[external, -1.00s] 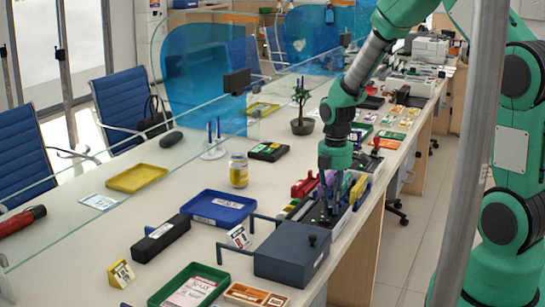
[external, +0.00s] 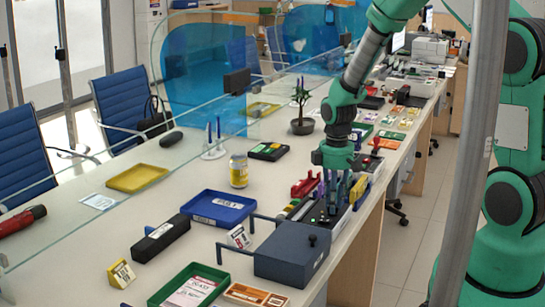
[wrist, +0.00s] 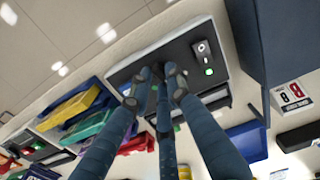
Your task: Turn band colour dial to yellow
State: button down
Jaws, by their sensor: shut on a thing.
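The dark control unit (external: 336,223) sits near the counter's right edge, and its panel (wrist: 179,53) fills the upper middle of the wrist view. A switch (wrist: 201,47) and a lit green lamp (wrist: 208,71) show on the panel. My gripper (external: 329,208) reaches down onto the unit. In the wrist view my gripper (wrist: 157,80) has its fingers closed in around the band colour dial at the panel's middle. The fingers hide most of the dial, and its pointer and colour marks cannot be read.
A grey-blue box (external: 292,251) with handles stands just in front of the unit. A blue tray (external: 218,208) and a yellow can (external: 238,170) are to the left. A glass screen crosses the counter.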

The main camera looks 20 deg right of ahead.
jog(key=shift+m+p, duration=0.4)
jog(key=shift+m, duration=0.8)
jog(key=c, duration=1.6)
grip_release()
jog(key=shift+c, duration=0.2)
jog(key=shift+r, duration=0.15)
notch_tip(320, 180, up, 12)
